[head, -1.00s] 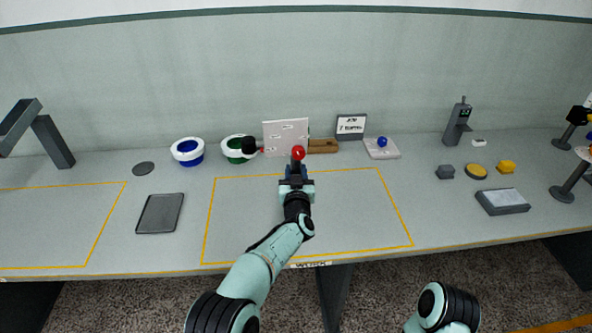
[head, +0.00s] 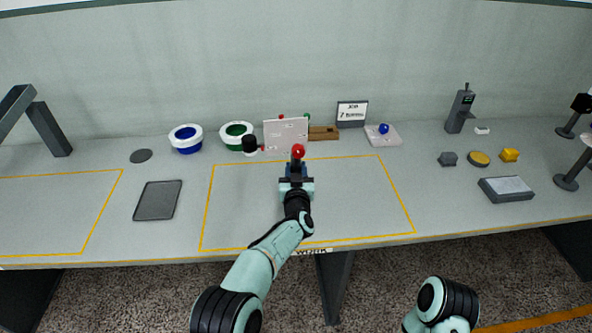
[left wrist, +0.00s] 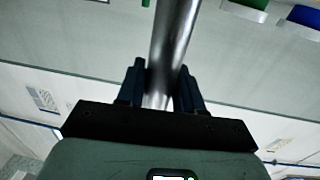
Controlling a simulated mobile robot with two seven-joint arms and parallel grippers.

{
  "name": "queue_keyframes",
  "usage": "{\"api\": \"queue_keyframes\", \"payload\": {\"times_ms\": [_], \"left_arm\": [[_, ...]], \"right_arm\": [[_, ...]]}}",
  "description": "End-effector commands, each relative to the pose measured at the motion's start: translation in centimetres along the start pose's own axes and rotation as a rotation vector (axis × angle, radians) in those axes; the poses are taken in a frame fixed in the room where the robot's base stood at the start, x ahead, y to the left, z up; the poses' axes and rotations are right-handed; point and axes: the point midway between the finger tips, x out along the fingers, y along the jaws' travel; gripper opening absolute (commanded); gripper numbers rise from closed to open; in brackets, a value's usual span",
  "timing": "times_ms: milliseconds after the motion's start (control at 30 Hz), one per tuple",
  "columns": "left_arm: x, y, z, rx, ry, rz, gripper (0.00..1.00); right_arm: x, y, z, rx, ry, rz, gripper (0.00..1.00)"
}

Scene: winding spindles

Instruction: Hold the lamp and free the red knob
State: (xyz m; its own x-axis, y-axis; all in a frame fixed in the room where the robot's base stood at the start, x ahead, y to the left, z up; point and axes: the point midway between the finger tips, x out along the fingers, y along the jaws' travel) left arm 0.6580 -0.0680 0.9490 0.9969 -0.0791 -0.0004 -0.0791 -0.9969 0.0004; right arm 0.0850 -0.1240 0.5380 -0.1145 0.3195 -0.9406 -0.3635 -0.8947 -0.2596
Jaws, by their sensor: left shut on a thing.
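My left gripper (head: 297,178) is over the middle of the bench, inside the front yellow outline. In the left wrist view its fingers (left wrist: 160,88) are shut on a smooth grey metal shaft (left wrist: 172,45), which runs out of the top of the picture. In the head view a red round knob (head: 298,151) shows just beyond the fingertips, in line with the gripper. My gripper hides most of what is under the knob, so I cannot make out the lamp's shape or its base. My right gripper is out of view; only part of my right arm shows at the bottom.
Behind the knob stand a pale panel (head: 286,134), a black cylinder with a red tip (head: 250,145) and a wooden block (head: 323,133). A dark tray (head: 158,201) lies left. The outlined area is otherwise clear.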

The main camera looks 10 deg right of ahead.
Motion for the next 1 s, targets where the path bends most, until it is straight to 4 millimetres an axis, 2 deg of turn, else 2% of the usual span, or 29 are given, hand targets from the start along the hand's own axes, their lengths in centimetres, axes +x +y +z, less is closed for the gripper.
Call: {"api": "queue_keyframes", "payload": {"times_ms": [267, 1000], "left_arm": [[0.0, 0.0, -0.3, 0.000, 0.006, -0.001, 0.00], [0.0, 0.0, 0.7, 0.000, 0.006, -0.001, 0.00]], "right_arm": [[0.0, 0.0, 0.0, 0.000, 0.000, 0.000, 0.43], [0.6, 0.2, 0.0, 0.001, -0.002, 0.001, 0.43]]}}
